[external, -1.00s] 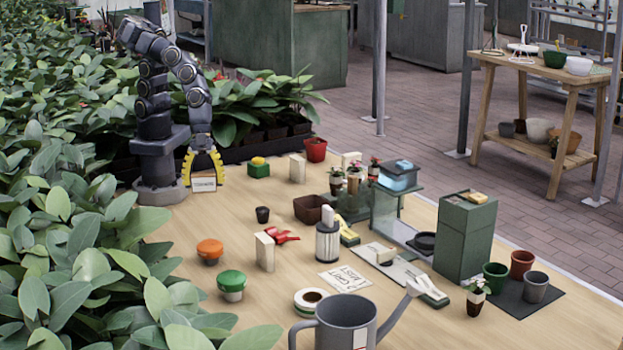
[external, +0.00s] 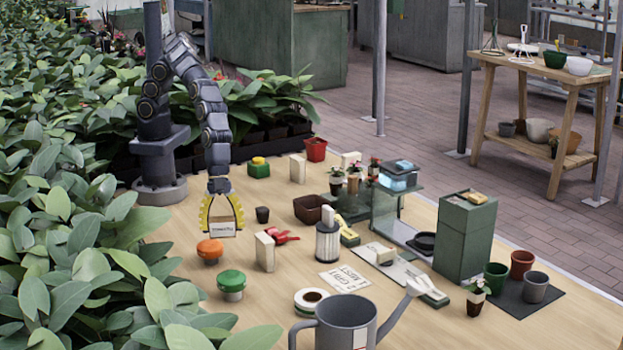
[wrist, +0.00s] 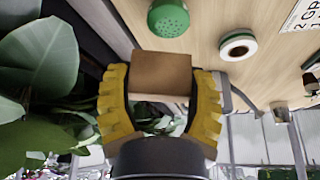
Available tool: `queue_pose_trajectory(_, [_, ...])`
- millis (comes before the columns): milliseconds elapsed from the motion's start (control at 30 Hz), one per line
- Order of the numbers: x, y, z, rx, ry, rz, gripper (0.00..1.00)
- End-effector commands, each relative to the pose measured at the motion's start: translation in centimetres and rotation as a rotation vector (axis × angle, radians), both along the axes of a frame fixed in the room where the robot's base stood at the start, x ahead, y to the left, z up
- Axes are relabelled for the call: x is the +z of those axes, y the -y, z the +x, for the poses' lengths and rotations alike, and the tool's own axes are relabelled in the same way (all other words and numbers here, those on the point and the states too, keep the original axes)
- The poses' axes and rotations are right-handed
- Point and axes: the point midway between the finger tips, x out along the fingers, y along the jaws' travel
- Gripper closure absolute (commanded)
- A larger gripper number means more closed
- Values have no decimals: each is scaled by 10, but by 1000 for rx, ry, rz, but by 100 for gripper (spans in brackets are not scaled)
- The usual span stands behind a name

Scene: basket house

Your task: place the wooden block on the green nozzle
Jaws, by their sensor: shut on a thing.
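The wooden block (external: 222,228) is between the yellow fingers of my gripper (external: 222,218), which is shut on it. In the external view the block shows a pale labelled face; in the wrist view it is a plain brown block (wrist: 161,75) between the fingertips. The green nozzle (external: 231,281) has a domed green top on a pale base and stands upright on the table, nearer the camera than my gripper. In the wrist view the green nozzle (wrist: 168,18) is beyond the block, apart from it, its top dotted with small holes. Nothing rests on it.
An orange nozzle (external: 210,249) stands close beside my gripper, toward the camera. A pale upright block (external: 265,252) and red clippers (external: 283,236) are to the right. Leaves crowd the left edge.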

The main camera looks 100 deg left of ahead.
Motion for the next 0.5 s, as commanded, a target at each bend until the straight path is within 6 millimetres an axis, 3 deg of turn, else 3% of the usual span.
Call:
queue_pose_trajectory(233, [-22, 14, 10, 0, -5, -2, 65])
queue_pose_trajectory(500, [-35, 23, 19, 0, 0, -2, 65])
